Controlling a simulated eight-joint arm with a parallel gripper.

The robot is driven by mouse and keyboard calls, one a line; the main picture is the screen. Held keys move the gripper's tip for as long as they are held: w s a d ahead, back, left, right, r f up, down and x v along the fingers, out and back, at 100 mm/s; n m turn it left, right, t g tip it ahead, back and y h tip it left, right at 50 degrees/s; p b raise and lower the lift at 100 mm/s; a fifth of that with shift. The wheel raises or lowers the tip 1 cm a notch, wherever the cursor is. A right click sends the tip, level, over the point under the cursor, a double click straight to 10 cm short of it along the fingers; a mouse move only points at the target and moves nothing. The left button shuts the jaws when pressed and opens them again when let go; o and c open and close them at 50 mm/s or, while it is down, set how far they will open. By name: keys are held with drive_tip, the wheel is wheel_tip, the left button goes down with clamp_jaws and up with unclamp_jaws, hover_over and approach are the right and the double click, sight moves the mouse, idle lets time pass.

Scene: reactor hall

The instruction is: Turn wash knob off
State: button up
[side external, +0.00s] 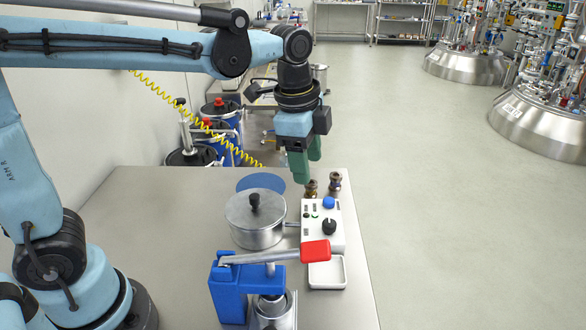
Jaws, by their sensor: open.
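A white control box (312,234) sits on the steel table near its right edge. A black knob (329,226) is on its top face. A blue round button or knob (328,203) is at its far end. Small markings and a green spot show on the panel, but which control is the wash knob cannot be read. My gripper (307,176) has green fingers pointing down. It hangs above the far end of the box, apart from the knobs, and nothing shows between its fingers. The fingers overlap in this view, so the gap is hard to see.
A lidded steel pot (254,222) stands left of the box. A blue device with a red-tipped lever (240,283) stands in front, its lever reaching towards a white tray (327,274). The table's left part is clear.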

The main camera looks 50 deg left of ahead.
sight(329, 222)
drive_tip(key=w+d+f+m+g, duration=0.1)
drive_tip(key=w+d+m+g, duration=0.15)
drive_tip(key=d+m, duration=0.2)
drive_tip(key=shift+m+t, duration=0.25)
drive_tip(key=f, duration=1.2)
drive_tip(key=shift+w+a+f, duration=0.15)
drive_tip(key=shift+w+a, duration=0.15)
drive_tip(key=shift+a, duration=0.1)
clamp_jaws()
